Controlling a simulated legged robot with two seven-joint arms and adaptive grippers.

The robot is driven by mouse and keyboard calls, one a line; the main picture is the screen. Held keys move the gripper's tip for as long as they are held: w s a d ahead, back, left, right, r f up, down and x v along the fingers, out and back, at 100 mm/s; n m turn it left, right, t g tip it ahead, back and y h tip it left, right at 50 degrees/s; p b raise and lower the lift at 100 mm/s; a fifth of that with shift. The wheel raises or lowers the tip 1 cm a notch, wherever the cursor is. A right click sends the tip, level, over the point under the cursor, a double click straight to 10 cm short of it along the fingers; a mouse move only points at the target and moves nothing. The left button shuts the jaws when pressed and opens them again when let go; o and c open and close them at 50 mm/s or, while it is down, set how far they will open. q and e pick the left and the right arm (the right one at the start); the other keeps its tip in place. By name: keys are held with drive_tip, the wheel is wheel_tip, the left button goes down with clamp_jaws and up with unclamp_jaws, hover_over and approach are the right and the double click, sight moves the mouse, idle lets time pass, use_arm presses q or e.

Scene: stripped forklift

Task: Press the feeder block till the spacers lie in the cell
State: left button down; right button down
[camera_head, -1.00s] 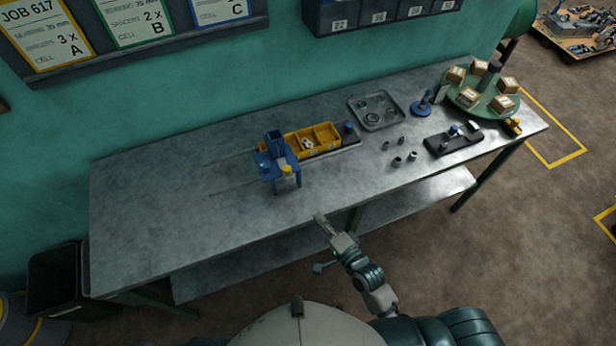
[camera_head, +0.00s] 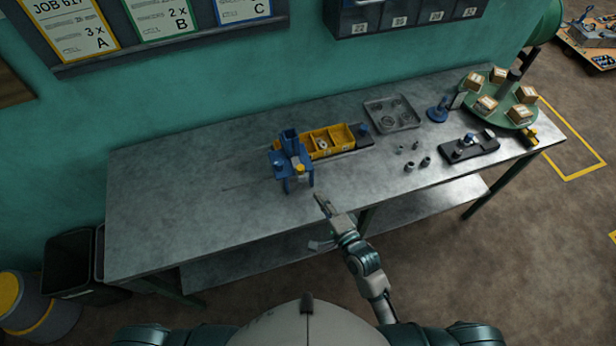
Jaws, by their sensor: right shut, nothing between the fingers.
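The blue feeder (camera_head: 289,147) stands on the steel bench with a yellow block (camera_head: 299,168) at its front. The yellow tray of cells (camera_head: 327,141) sits right behind and to the right of the feeder. A small pale part shows in its middle cell; I cannot tell which part it is. My right gripper (camera_head: 321,203) is shut and empty, at the bench's front edge, below and right of the feeder, apart from it. My left gripper is not in view.
The bench (camera_head: 180,200) is clear on the left. To the right are a grey tray of rings (camera_head: 392,113), several small metal cylinders (camera_head: 410,165), a black fixture (camera_head: 468,147) and a green turntable with boxes (camera_head: 498,104). Job cards (camera_head: 160,15) hang on the wall.

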sight(303, 173)
drive_tip(key=p+x, duration=0.1)
drive_tip(key=x, duration=0.7)
drive_tip(key=shift+s+f, duration=0.1)
drive_tip(key=x, duration=0.3)
drive_tip(key=d+x, duration=0.1)
drive_tip(key=x, duration=0.1)
drive_tip(key=shift+w+a, duration=0.1)
drive_tip(key=shift+w, duration=0.25)
drive_tip(key=shift+s, duration=0.1)
